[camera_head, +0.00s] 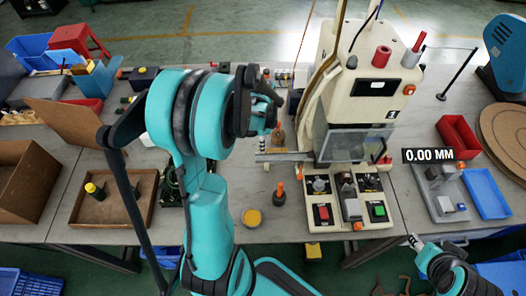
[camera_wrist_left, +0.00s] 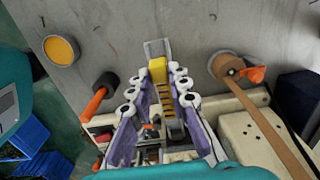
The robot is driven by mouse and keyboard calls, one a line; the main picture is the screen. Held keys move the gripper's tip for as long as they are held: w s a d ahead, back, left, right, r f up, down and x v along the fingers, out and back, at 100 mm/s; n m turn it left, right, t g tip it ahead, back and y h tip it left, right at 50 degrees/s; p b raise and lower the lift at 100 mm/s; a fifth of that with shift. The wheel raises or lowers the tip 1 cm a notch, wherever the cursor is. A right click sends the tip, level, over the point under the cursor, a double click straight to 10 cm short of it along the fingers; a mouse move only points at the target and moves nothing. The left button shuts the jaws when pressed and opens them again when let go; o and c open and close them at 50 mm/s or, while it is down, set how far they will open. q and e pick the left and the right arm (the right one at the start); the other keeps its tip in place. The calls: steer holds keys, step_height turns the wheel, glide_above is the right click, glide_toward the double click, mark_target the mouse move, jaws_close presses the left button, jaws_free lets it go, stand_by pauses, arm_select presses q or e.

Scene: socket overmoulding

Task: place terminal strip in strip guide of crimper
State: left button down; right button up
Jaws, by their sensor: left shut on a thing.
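The terminal strip (camera_wrist_left: 172,97), yellow with dark notches, lies between the purple fingers of my left gripper (camera_wrist_left: 163,78) in the left wrist view. The fingers are shut on it, above or along a grey channel (camera_wrist_left: 154,47) that looks like the strip guide. In the head view the left gripper (camera_head: 265,118) hangs just left of the crimper (camera_head: 355,95), over the grey bar (camera_head: 284,156) jutting from it. I cannot tell whether the strip sits inside the channel. My right gripper (camera_head: 416,243) is low at the right, its fingers too small to judge.
A black tool with an orange top (camera_head: 280,195) and a yellow-filled round pot (camera_head: 252,217) stand near the bar. A brown spool (camera_wrist_left: 228,66) stands on its other side. Red and green buttons front the crimper. A red bin (camera_head: 459,137) and blue tray (camera_head: 487,192) lie right.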

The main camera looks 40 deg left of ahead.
arm_select(q)
step_height(320, 180, down, 4)
steer(key=shift+w+d+f+b, duration=0.1)
steer(key=shift+w+d+b, duration=0.05)
steer(key=shift+b, duration=0.7)
steer(key=c, duration=1.4)
jaws_free()
steer(key=shift+c, duration=0.2)
